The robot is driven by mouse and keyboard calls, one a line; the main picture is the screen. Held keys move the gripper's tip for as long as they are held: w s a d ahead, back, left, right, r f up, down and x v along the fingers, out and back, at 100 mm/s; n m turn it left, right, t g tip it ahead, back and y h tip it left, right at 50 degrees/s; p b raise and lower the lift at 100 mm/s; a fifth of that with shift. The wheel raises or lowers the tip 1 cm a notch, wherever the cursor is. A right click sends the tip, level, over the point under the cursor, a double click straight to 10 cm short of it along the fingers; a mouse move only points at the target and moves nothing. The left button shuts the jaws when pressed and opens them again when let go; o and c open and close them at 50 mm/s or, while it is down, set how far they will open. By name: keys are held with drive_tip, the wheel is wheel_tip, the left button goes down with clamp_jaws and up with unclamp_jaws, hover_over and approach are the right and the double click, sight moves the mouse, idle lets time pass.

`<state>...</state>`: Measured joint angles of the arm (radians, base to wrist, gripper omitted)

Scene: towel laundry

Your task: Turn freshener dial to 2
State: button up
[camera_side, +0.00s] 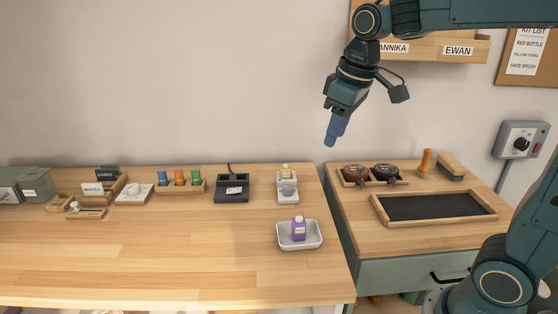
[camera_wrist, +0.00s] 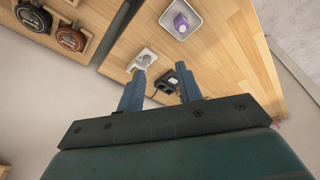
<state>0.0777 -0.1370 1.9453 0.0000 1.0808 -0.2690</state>
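A grey box (camera_side: 521,140) is mounted on the wall at the far right in the side view. A round black dial (camera_side: 521,144) sits on its pale face. Its markings are too small to read, so I cannot tell its setting or confirm that it is the freshener dial. My gripper (camera_side: 330,142) hangs in the air above the gap between the two work surfaces, well left of the box and apart from everything. In the wrist view its two blue fingers (camera_wrist: 160,78) stand apart with nothing held between them. The wall box does not show in the wrist view.
A purple bottle (camera_side: 298,228) stands in a white tray (camera_side: 313,243). A dark device (camera_side: 232,189) and a pale holder (camera_side: 288,198) stand behind it. Two round tins (camera_side: 355,174), an orange-handled tool (camera_side: 425,163) and a dark-lined tray (camera_side: 438,220) occupy the right counter. Name-labelled wall shelves (camera_side: 430,48) are overhead.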

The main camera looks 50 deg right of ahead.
drive_tip(key=w+d+f+n+g, duration=0.1)
drive_tip(key=w+d+f, duration=0.2)
drive_tip(key=w, duration=0.6)
drive_tip(key=n+g, duration=0.1)
drive_tip(key=g, duration=0.1)
hover_over(288, 187)
wheel_tip(288, 187, down, 6)
drive_tip(key=shift+r, duration=0.1)
wheel_tip(288, 187, down, 14)
drive_tip(key=shift+r, duration=0.1)
drive_tip(key=c, duration=0.7)
